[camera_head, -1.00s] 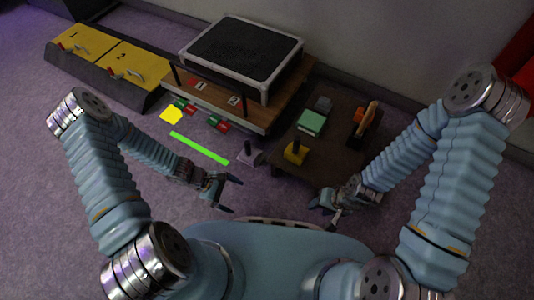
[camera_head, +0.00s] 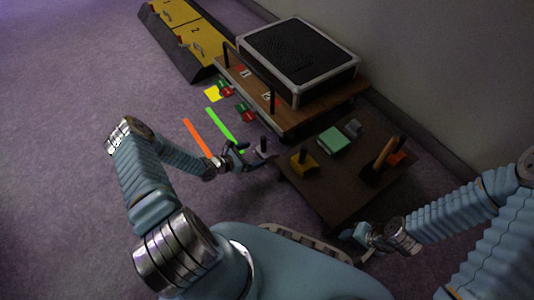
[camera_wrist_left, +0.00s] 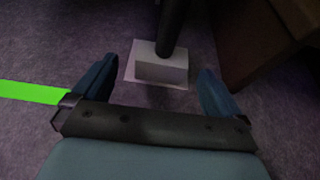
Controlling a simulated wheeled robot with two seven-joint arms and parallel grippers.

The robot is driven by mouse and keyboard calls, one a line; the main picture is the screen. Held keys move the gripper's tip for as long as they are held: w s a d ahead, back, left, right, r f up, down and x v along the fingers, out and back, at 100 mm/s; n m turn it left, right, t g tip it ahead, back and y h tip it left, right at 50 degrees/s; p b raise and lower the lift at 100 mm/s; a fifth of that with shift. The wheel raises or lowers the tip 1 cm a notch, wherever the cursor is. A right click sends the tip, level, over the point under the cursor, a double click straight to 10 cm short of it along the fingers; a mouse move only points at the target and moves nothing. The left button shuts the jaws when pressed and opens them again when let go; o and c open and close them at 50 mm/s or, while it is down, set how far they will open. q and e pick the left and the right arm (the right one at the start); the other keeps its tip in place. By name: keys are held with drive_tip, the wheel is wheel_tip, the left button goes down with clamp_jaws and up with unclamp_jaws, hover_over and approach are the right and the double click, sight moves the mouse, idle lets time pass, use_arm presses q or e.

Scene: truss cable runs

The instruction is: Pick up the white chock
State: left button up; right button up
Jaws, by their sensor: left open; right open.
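The white chock (camera_wrist_left: 160,69) is a small white block with a black post standing up from it. It rests on a pale square on the floor. In the head view the chock (camera_head: 262,153) stands just left of the low dark table. My left gripper (camera_head: 247,156) is open, close to the chock. In the left wrist view its two blue fingers are spread, with the chock ahead between their tips, not gripped. My right gripper (camera_head: 354,235) is open and empty near the table's front edge.
The dark table (camera_head: 334,188) holds a yellow chock (camera_head: 304,164), a green block (camera_head: 333,140), a grey block and an orange-handled item. A wooden platform with a black-topped case (camera_head: 300,58) stands behind.

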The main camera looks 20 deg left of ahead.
sight(273, 149)
use_arm(q)
drive_tip(key=x, duration=0.3)
drive_tip(key=b+x, duration=0.1)
drive_tip(key=x, duration=0.1)
drive_tip(key=b+x, duration=0.1)
drive_tip(key=x, duration=0.1)
drive_tip(key=shift+d+f, duration=0.25)
drive_tip(key=shift+f, duration=0.1)
drive_tip(key=shift+w+d, duration=0.1)
drive_tip(key=shift+w, duration=0.15)
drive_tip(key=c, duration=1.2)
drive_tip(key=shift+r, duration=0.1)
drive_tip(key=shift+c, duration=0.2)
